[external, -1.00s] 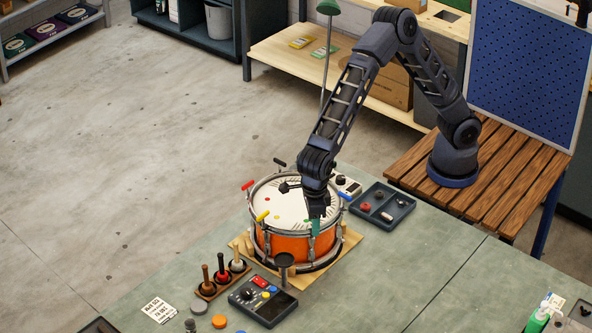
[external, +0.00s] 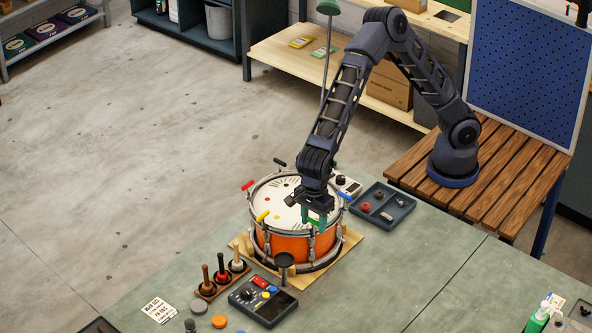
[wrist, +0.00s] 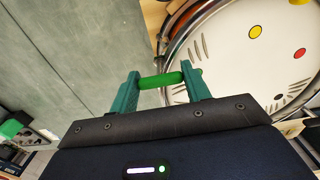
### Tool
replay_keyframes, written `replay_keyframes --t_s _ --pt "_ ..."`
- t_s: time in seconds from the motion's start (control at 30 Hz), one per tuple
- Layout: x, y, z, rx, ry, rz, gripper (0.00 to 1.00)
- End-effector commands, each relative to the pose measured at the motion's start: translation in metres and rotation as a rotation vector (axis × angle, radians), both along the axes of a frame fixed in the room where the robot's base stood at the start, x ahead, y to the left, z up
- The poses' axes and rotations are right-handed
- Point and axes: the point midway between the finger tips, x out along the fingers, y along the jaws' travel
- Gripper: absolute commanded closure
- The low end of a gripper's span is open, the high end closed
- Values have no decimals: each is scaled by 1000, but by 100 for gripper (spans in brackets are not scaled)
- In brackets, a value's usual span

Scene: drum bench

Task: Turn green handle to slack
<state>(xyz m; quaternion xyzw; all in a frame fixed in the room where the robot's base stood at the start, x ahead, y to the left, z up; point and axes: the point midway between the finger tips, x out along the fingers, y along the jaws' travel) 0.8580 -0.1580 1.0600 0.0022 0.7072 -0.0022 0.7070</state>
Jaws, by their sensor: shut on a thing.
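The orange drum (external: 284,243) stands on a wooden board on the bench, with colored handles around its rim. The green handle (wrist: 161,80) lies between the two green fingers of my gripper (wrist: 160,88) in the wrist view. My gripper is shut on it at the near right side of the drum rim. In the external view my gripper (external: 314,217) hangs over that rim, and the green handle (external: 314,222) shows only partly between the fingers. The white drumhead (wrist: 262,50) has yellow, red and black dots.
Yellow (external: 262,216), red (external: 247,185), black (external: 280,162) and blue (external: 344,196) handles stick out around the rim. A dark tray (external: 383,208) sits right of the drum. A control box (external: 263,301) and a rack of tools (external: 222,278) stand in front.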

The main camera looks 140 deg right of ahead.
Motion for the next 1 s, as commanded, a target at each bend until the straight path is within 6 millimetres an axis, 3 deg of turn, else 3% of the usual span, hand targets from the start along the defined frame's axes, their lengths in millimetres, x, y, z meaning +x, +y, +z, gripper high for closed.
replay_keyframes --t_s 0.53,0.57,0.67,1.0 --pt "1 0 2 -1 -4 26 75" --pt "1 0 2 -1 -4 26 51" --pt "1 0 1 -1 -3 26 31" --pt "1 0 3 0 -2 25 31"
